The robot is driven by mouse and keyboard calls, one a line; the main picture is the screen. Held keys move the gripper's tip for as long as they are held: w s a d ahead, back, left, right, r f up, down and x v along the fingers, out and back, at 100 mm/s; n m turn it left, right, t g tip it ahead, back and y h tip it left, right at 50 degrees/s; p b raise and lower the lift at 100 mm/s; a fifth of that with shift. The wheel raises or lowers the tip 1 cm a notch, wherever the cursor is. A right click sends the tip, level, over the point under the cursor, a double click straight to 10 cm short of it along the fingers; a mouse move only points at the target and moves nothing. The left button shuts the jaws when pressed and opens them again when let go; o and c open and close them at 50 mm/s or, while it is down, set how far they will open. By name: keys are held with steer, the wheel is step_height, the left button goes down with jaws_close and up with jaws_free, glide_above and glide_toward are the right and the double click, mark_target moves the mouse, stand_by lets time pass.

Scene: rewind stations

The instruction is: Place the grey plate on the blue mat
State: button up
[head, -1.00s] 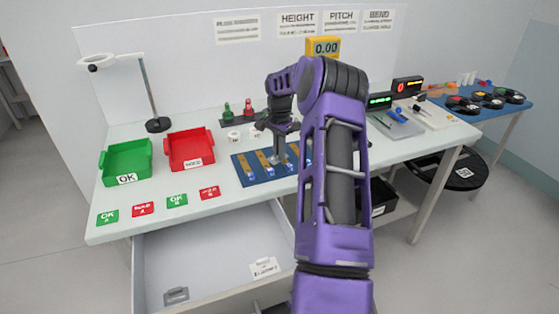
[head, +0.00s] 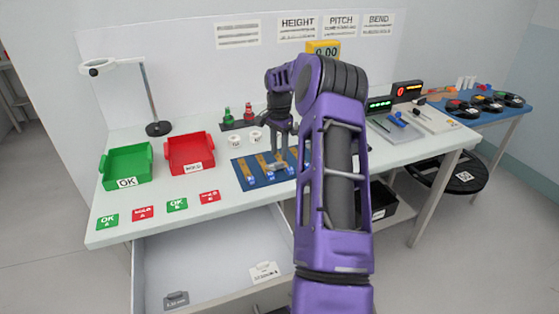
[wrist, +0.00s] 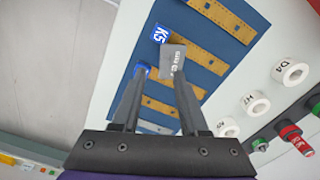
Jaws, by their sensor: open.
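The blue mat (head: 240,172) lies on the white table, with several tan strips and blue tags on it. My gripper (head: 278,163) is over the mat, pointing down. In the wrist view my gripper (wrist: 160,73) is open, with its fingers apart. A small grey plate (wrist: 173,58) with light print shows at the fingertips, over the mat (wrist: 207,80) and beside a blue "K5" tag. The right finger partly covers it. I cannot tell whether the plate touches the mat. Another grey plate (head: 176,299) lies in the open drawer.
The open drawer (head: 215,262) juts out below the table front and also holds a white labelled plate (head: 264,271). Green (head: 127,166) and red (head: 188,152) trays stand left of the mat. White rolls (head: 256,136) stand behind it.

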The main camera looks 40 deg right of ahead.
mark_target(279, 165)
step_height(279, 165, up, 6)
steer(key=shift+r, duration=0.2)
steer(key=shift+d, duration=0.1)
stand_by(0.4)
